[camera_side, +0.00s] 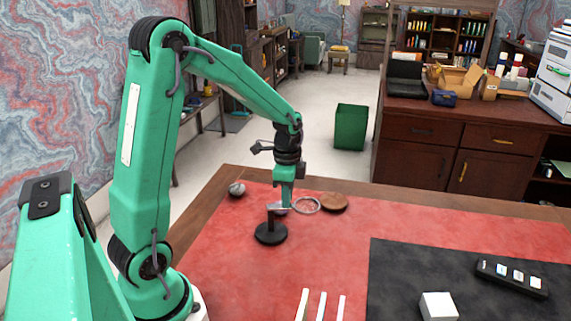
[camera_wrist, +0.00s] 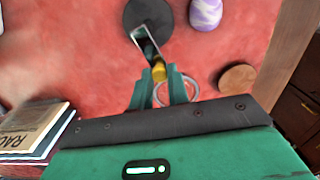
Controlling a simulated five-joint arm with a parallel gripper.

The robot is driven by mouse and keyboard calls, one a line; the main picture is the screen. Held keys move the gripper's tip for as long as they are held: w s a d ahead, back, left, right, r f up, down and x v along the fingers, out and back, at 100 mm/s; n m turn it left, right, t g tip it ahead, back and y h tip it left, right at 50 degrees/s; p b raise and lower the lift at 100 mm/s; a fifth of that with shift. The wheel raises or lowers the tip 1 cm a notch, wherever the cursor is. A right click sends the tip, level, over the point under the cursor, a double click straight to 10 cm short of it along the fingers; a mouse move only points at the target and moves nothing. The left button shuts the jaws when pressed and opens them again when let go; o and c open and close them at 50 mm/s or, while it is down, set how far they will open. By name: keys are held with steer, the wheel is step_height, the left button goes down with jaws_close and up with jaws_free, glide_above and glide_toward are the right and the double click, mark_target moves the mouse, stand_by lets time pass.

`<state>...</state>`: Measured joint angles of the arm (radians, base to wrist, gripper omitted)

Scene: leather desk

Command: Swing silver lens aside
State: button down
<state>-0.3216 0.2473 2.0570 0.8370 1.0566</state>
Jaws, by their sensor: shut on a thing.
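The silver lens (camera_side: 306,205) is a round metal-rimmed ring on a short silver arm, held low above the red leather by a stand with a round black base (camera_side: 271,234). In the wrist view the lens ring (camera_wrist: 190,89) shows partly behind my fingers, and the black base (camera_wrist: 148,13) is at the top. A small yellow piece (camera_wrist: 159,71) by the silver arm sits at my fingertips. My gripper (camera_side: 284,207) points down beside the ring and is shut on the lens at its arm side. The exact contact is partly hidden by my fingers.
A brown round disc (camera_side: 334,202) lies just right of the lens. A small rounded object (camera_side: 237,188) stands at the back left. A black mat (camera_side: 400,270) with a white block (camera_side: 438,306) and a remote (camera_side: 512,277) is at right. Books (camera_wrist: 35,130) show in the wrist view.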

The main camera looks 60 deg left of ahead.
steer(key=c, duration=1.3)
jaws_free()
steer(key=shift+c, duration=0.2)
steer(key=shift+r, duration=0.15)
steer(key=shift+r, duration=3.8)
steer(key=shift+r, duration=0.1)
